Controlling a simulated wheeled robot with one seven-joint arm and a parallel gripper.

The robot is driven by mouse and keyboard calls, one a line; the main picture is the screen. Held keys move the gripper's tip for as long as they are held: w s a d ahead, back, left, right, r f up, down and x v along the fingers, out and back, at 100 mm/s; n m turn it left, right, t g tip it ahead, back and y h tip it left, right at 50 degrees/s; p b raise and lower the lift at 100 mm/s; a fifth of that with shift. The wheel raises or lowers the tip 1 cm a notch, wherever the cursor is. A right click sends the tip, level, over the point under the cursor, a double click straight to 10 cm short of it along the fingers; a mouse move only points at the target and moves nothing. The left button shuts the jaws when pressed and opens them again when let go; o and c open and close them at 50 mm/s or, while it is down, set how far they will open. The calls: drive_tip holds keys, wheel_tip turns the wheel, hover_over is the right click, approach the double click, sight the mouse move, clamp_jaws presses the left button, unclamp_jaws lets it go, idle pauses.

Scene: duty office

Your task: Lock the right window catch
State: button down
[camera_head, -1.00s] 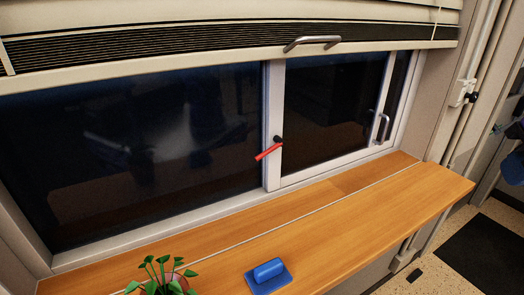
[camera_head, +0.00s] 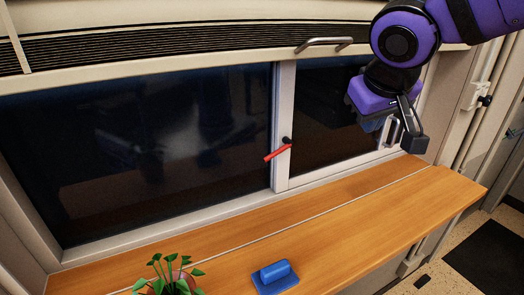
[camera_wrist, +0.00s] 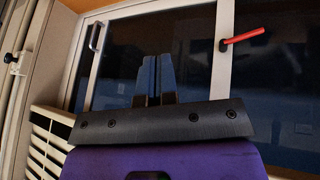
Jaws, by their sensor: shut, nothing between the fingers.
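A red lever catch (camera_head: 277,151) with a black pivot is on the window's middle post, tilted down to the left in the head view. The red lever also shows at the upper right of the wrist view (camera_wrist: 245,37), which looks upside down. My gripper (camera_wrist: 155,78) is shut and empty, its two fingers side by side in front of the dark right pane. It is apart from the lever, to its right in the head view. The fingertips are hard to make out in the head view. No other lever catch shows.
A metal pull handle (camera_head: 394,132) stands on the right sash, partly behind my arm. A blind with a bar handle (camera_head: 324,44) hangs above. The wooden sill (camera_head: 350,215) holds a blue block-like object (camera_head: 275,277) and a potted plant (camera_head: 165,275); its right part is clear.

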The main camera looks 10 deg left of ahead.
drive_tip(key=a+f+n+t+y, duration=0.1)
drive_tip(key=a+f+n, duration=0.2)
drive_tip(key=a, duration=1.6)
drive_tip(key=shift+a+f+t, duration=0.15)
drive_tip(key=shift+f+t, duration=0.15)
drive_tip(key=shift+f, duration=0.15)
drive_tip(key=shift+f, duration=0.1)
drive_tip(key=x, duration=0.9)
drive_tip(key=shift+w+f, duration=0.2)
drive_tip(key=shift+f, duration=0.1)
drive_tip(key=shift+a+f, duration=0.1)
drive_tip(key=shift+a, duration=0.1)
